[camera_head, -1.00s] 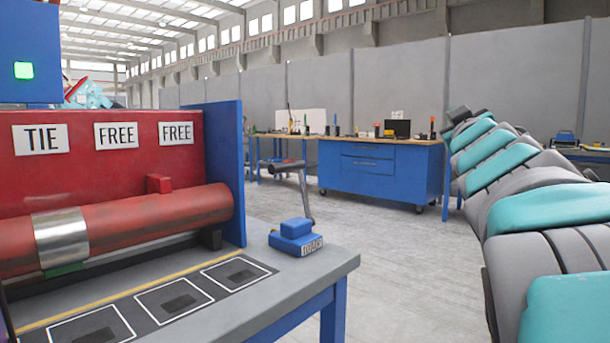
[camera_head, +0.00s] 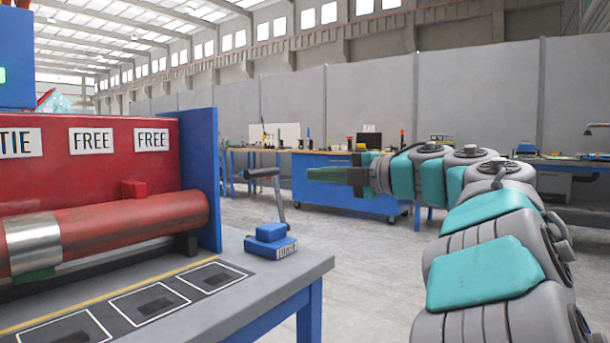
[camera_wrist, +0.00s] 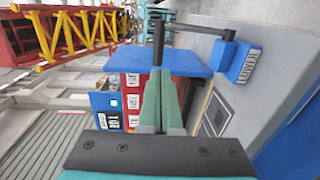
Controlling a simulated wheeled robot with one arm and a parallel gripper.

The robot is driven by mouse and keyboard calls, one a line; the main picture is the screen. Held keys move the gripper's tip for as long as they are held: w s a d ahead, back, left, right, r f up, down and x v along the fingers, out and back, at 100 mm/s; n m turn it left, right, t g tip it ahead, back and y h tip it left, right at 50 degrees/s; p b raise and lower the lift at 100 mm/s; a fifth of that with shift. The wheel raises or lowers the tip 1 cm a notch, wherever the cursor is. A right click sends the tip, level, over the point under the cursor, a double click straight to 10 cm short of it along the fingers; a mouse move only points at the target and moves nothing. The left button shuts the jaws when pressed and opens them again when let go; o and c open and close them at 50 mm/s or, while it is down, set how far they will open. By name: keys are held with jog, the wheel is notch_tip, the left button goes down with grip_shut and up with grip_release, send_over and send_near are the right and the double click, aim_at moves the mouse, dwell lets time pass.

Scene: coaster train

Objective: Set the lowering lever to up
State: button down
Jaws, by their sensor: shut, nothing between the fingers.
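The lowering lever (camera_head: 280,192) is a thin grey stem with a dark cross handle at its top, leaning slightly to the left. It rises from a small blue base (camera_head: 271,241) with a white label, too small to read surely, at the table's right end. In the wrist view the lever (camera_wrist: 196,26) lies sideways near the top, with its blue base (camera_wrist: 240,62) at the right. My gripper (camera_head: 312,174) is right of the lever handle and about level with it, apart from it in the head view. Its green fingers (camera_wrist: 161,100) are shut and empty.
A red machine (camera_head: 90,165) with TIE and FREE labels, a red roller (camera_head: 130,222) and a blue side panel (camera_head: 202,180) stands left of the lever. The grey table (camera_head: 235,290) has outlined squares. A blue workbench (camera_head: 335,200) stands behind. Floor to the right is open.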

aim_at(264, 173)
jog(key=x, duration=1.2)
jog(key=shift+w+a+r, duration=0.1)
jog(key=shift+a, duration=0.1)
jog(key=shift+r, duration=0.1)
jog(key=p, duration=0.2)
jog(key=shift+w+a+r+p, duration=0.1)
jog(key=shift+a+r+p, duration=0.05)
jog(key=shift+r+p, duration=0.15)
jog(key=p, duration=0.2)
jog(key=shift+w+a+g+h+p, duration=0.2)
jog(key=shift+g+h+p, duration=0.1)
jog(key=shift+w+a+f+p, duration=0.3)
jog(key=shift+a+p, duration=0.2)
jog(key=shift+p, duration=0.35)
jog(key=shift+f, duration=0.1)
